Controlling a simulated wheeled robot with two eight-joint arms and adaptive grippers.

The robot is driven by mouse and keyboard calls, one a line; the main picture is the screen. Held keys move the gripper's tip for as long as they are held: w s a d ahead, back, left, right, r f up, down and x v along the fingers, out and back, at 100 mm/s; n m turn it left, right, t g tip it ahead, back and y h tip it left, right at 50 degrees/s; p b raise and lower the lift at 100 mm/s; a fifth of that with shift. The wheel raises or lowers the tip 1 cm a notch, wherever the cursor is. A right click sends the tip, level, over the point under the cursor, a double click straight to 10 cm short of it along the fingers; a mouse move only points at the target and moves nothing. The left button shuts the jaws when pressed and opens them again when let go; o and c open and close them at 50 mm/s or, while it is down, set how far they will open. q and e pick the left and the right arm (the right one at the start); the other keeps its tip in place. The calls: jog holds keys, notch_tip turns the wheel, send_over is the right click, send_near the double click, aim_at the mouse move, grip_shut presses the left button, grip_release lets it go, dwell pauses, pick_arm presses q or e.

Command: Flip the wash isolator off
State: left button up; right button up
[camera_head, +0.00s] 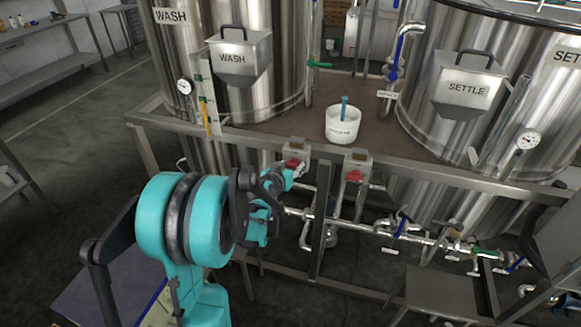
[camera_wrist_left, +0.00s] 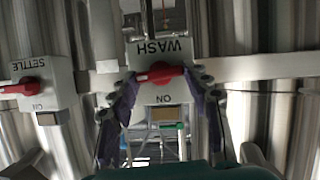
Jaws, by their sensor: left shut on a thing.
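The wash isolator (camera_head: 297,151) is a small pale box on the front rail of the tank stand, with a red handle (camera_head: 292,164). In the left wrist view, where the lettering is upside down, the box (camera_wrist_left: 160,50) reads WASH and ON. Its red handle (camera_wrist_left: 160,74) lies crosswise, slightly tilted. My left gripper (camera_head: 290,177) is at the box. In the left wrist view, its two fingers (camera_wrist_left: 159,82) are at either end of the red handle, shut on it. The exact finger contact is hard to see. My right gripper is not in view.
The settle isolator (camera_head: 357,163), with its own red handle (camera_head: 353,177), is close by to the right. A white tub (camera_head: 342,125) stands on the brown deck between the WASH tank (camera_head: 265,80) and the SETTLE tank (camera_head: 420,110). Pipes and valves (camera_head: 400,228) run below the rail.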

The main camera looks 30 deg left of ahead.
pick_arm(q)
jog(key=shift+m+y, duration=0.3)
jog(key=shift+m, duration=0.2)
jog(key=o, duration=1.2)
jog(key=shift+c, duration=0.2)
jog(key=v, duration=1.2)
jog(key=shift+w+d+r, duration=0.1)
jog(key=shift+r, duration=0.05)
